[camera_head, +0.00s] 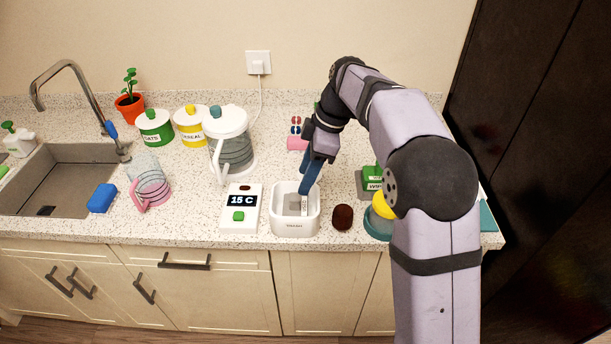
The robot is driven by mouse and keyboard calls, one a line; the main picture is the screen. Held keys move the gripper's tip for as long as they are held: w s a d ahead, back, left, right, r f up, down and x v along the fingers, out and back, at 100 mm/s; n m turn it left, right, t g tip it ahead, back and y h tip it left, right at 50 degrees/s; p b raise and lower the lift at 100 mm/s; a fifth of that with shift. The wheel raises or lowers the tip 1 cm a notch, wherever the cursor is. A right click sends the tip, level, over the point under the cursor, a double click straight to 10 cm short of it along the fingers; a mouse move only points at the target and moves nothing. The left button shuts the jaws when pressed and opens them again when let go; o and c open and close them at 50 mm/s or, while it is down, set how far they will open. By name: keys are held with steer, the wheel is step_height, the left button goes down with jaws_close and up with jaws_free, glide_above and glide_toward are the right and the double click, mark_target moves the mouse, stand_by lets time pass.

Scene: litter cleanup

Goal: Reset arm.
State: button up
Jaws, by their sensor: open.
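My gripper (311,176) is at the end of my arm, which reaches in from the lower right over the counter. Its blue fingers point down over the white bin (282,224) near the counter's front edge. The gripper is open. A small grey and white item (297,205) lies inside the bin, below the fingertips. I cannot tell whether the fingertips are inside the rim or just above it.
A white device reading "15 C" (241,208) stands left of the bin, and a dark brown oval item (343,217) lies right of it. A kettle (230,143), a striped jug (148,181), canisters (155,127) and a sink (60,180) are further left.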

stand_by(0.3)
steer(key=s+d+f+m+h, duration=0.1)
steer(key=s+d+f+m, duration=0.3)
steer(key=s, duration=0.4)
steer(key=s+d+f+m+h, duration=0.1)
steer(key=s+d+f+m, duration=0.3)
steer(key=s+d+m, duration=0.2)
steer(key=s+d+f+m+h, duration=0.1)
steer(key=s+d+f+m, duration=0.3)
steer(key=s+m, duration=0.4)
steer(key=s+d, duration=0.1)
steer(key=s, duration=0.2)
steer(key=shift+s+d, duration=0.25)
steer(key=shift+d, duration=0.1)
